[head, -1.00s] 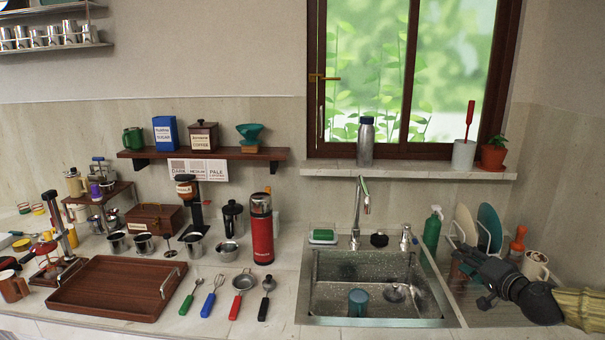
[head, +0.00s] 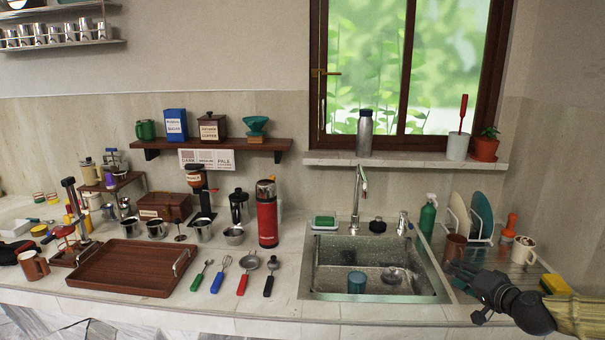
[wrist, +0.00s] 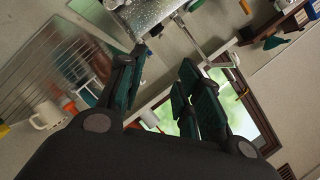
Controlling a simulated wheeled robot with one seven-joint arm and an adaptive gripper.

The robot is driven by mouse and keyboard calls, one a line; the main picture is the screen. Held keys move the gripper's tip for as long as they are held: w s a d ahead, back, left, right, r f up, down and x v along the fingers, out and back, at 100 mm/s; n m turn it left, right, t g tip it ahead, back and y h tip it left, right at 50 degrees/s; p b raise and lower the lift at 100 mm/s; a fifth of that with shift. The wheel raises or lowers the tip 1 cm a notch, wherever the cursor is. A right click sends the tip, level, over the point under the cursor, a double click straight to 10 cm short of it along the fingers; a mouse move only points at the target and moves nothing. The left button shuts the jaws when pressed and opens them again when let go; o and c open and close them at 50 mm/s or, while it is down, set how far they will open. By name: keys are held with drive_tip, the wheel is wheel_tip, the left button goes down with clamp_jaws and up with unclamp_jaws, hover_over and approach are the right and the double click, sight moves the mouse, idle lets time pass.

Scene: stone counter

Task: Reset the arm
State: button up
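My gripper (head: 462,277) is at the right of the head view, beside the right rim of the sink (head: 375,299). In front of it, no object shows in its grasp. In the wrist view my gripper (wrist: 165,85) has its green-padded fingers spread apart with nothing between them. My arm comes in from the right edge of the head view and covers part of the right-hand counter.
A brown cup (head: 455,247), a white mug (head: 523,250) and a plate rack with plates (head: 481,217) stand close behind my gripper. A yellow sponge (head: 554,285) lies by my arm. A teal cup (head: 357,282) stands in the sink. A wooden tray (head: 125,291) lies left.

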drive_tip(key=s+a+f+n+g+b, duration=0.1)
drive_tip(key=s+a+f+g, duration=0.1)
drive_tip(key=s+a+f, duration=0.5)
drive_tip(key=s+a+f+n+g+b, duration=0.2)
drive_tip(key=s+a+f+g, duration=0.15)
drive_tip(key=f, duration=0.85)
drive_tip(key=s+a+f+n+g+b, duration=0.1)
drive_tip(key=s+a+f+g, duration=0.1)
drive_tip(key=s+a+f, duration=0.5)
drive_tip(key=s+a+f+n+g+h+b, duration=0.1)
drive_tip(key=s+f+n+g+b, duration=0.1)
drive_tip(key=s+f, duration=0.8)
drive_tip(key=s+f+n+g+h+b, duration=0.2)
drive_tip(key=s+f+g, duration=0.2)
drive_tip(key=s+f, duration=0.6)
drive_tip(key=s, duration=0.7)
drive_tip(key=shift+s+a, duration=0.15)
drive_tip(key=shift+a, duration=0.2)
drive_tip(key=shift+g, duration=0.25)
